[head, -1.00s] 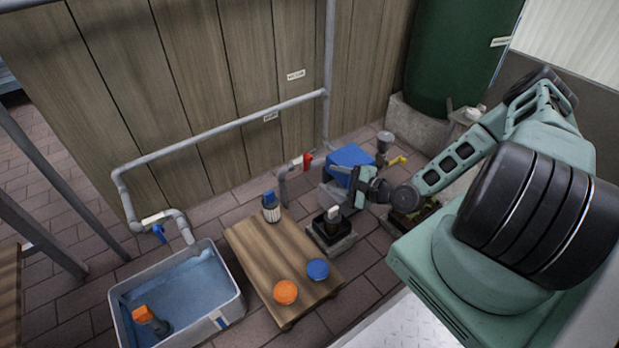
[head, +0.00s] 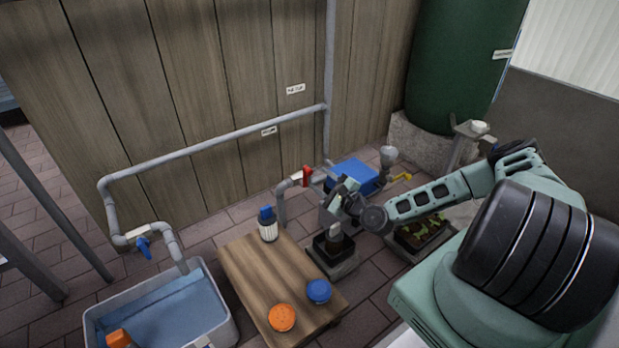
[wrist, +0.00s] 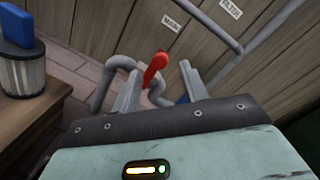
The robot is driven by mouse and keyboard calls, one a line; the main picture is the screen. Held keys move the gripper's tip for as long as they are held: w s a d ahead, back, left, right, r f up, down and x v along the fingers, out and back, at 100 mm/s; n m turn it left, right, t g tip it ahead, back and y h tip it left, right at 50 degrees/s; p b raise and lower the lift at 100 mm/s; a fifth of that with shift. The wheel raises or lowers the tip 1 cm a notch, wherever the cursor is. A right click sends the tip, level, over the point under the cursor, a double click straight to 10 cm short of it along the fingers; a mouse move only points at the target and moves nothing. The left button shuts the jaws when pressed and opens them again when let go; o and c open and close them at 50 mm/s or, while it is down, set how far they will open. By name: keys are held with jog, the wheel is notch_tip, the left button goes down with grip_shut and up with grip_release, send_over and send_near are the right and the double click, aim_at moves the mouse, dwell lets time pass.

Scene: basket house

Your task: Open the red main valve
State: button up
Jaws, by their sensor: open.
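The red main valve handle (head: 306,176) sits on a grey pipe by the wooden wall in the head view. In the wrist view the red handle (wrist: 154,68) stands tilted between and beyond my two fingertips, with the grey pipe bending down at its left. My gripper (head: 335,192) is open and empty, just right of and below the valve in the head view. It also shows in the wrist view (wrist: 158,90), with its fingers apart on either side of the handle. I see no contact, and the exact gap to the handle is hard to tell.
A blue-lidded box (head: 352,176) stands behind my gripper. A low wooden table (head: 262,275) holds a filter cup (head: 267,226) and orange and blue lids. A water tub (head: 215,322) is at lower left, under a pipe with a blue valve (head: 143,245).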

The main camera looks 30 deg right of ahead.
aim_at(311, 173)
jog(key=w, duration=0.1)
jog(key=w+b, duration=0.1)
jog(key=w, duration=0.2)
jog(key=shift+w+a+f, duration=0.15)
jog(key=shift+w+a, duration=0.05)
jog(key=shift+a, duration=0.1)
jog(key=shift+w+b, duration=0.3)
jog(key=shift+w, duration=0.45)
jog(key=shift+r, duration=0.2)
grip_shut()
